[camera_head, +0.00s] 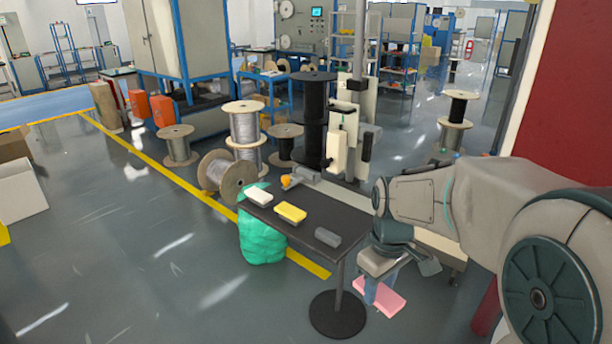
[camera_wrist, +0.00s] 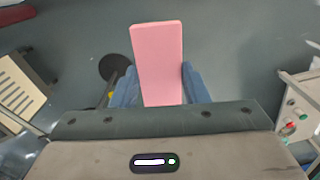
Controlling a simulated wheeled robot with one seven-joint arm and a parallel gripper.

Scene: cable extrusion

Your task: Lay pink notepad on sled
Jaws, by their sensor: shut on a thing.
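The pink notepad (camera_head: 388,300) is held in my gripper (camera_head: 371,291), to the right of and lower in the picture than the dark table's near end. In the wrist view the pink notepad (camera_wrist: 158,55) sticks out from between the two blue fingers of my gripper (camera_wrist: 157,86). The fingers are shut on its sides, and its near end is between them. The notepad appears to hang over open floor. I cannot tell for certain which thing is the sled.
The dark table (camera_head: 322,216) carries a white block (camera_head: 258,195), a yellow block (camera_head: 291,212) and a grey block (camera_head: 327,237). A green wrapped bundle (camera_head: 262,240) is below its left side. Cable spools (camera_head: 245,130) stand behind. A control panel (camera_wrist: 299,115) is at right in the wrist view.

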